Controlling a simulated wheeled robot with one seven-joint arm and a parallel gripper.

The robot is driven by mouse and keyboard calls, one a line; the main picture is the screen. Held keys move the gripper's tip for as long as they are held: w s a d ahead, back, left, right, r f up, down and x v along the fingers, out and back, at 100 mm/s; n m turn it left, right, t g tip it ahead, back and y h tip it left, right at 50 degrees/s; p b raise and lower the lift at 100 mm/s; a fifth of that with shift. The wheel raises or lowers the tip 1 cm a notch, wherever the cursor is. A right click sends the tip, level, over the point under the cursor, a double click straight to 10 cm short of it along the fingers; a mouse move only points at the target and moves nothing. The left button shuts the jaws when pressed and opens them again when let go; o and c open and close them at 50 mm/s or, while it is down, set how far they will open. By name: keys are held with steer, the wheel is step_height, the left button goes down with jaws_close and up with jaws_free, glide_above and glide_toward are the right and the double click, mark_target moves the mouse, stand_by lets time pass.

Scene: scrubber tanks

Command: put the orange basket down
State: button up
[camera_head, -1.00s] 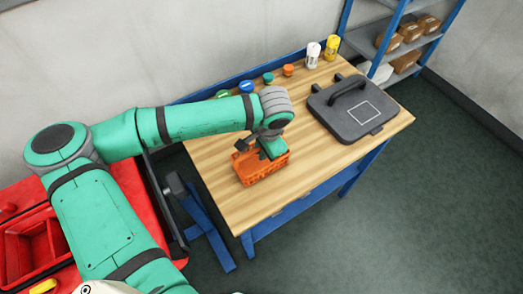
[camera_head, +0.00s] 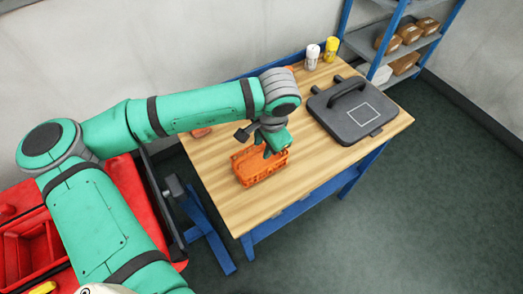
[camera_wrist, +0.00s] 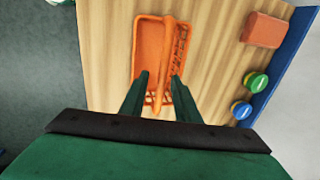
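The orange basket (camera_head: 258,168) sits on the wooden workbench (camera_head: 225,200), near its front left part. In the wrist view the basket (camera_wrist: 150,48) lies below my gripper, with its raised handle running along its middle. My gripper (camera_head: 268,148) is just above the basket in the head view. In the wrist view the two green fingers (camera_wrist: 158,85) stand apart on either side of the handle, with gaps showing, so the gripper is open and not closed on it.
A dark grey case (camera_head: 350,108) with a handle lies at the right of the bench. A white bottle (camera_head: 312,56) and a yellow bottle (camera_head: 331,49) stand at the back. Green and blue round items (camera_wrist: 250,95) lie along the bench's back edge.

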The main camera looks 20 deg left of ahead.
steer(key=r, duration=0.4)
steer(key=d+r, duration=0.1)
steer(key=shift+s+r, duration=0.4)
